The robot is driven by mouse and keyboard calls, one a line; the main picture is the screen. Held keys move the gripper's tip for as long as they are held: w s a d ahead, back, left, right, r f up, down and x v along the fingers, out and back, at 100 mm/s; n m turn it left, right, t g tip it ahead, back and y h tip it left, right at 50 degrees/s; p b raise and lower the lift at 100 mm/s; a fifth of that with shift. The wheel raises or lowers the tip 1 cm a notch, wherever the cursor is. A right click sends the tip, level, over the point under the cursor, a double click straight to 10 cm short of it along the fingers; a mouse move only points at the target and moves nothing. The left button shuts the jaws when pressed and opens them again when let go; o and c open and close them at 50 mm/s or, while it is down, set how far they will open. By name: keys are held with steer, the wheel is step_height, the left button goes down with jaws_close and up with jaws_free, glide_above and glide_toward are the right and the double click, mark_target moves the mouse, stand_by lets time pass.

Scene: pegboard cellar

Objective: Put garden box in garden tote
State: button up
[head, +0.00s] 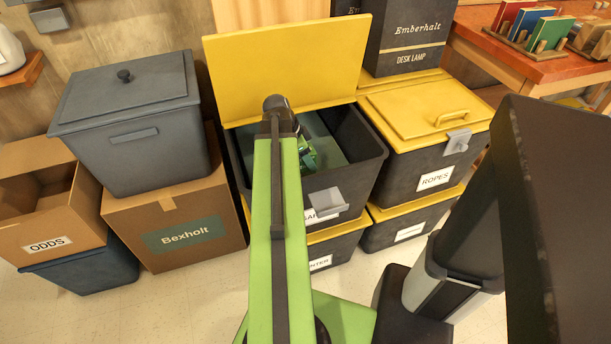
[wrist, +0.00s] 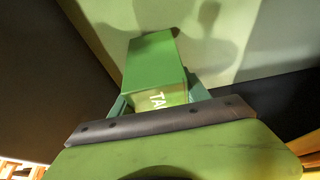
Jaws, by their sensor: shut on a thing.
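The garden tote (head: 355,180) is a black bin with its yellow lid (head: 285,65) raised at the back. My gripper (head: 306,148) is inside the tote's opening, partly hidden behind my arm. In the wrist view my gripper (wrist: 158,95) is shut on a green box (wrist: 150,58), held between its two jaws.
A yellow-lidded tote labelled ROPES (head: 410,150) stands to the right, with a black Emberhalt box (head: 405,35) behind. To the left are a grey lidded bin (head: 130,125) on a Bexholt carton (head: 180,220) and an open ODDS carton (head: 45,215). Other totes stand below.

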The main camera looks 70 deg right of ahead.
step_height(320, 180, down, 4)
steer(key=b, duration=0.4)
steer(key=shift+f, duration=0.1)
steer(key=o, duration=1.5)
steer(key=shift+r, duration=0.2)
steer(key=shift+r+p, duration=0.25)
steer(key=shift+p, duration=0.25)
steer(key=p+v, duration=1)
steer(key=v, duration=0.1)
steer(key=shift+a+r+p, duration=0.1)
steer(key=shift+r+p, duration=0.1)
steer(key=shift+p, duration=0.1)
steer(key=shift+w+a+r, duration=0.1)
steer(key=shift+w, duration=0.15)
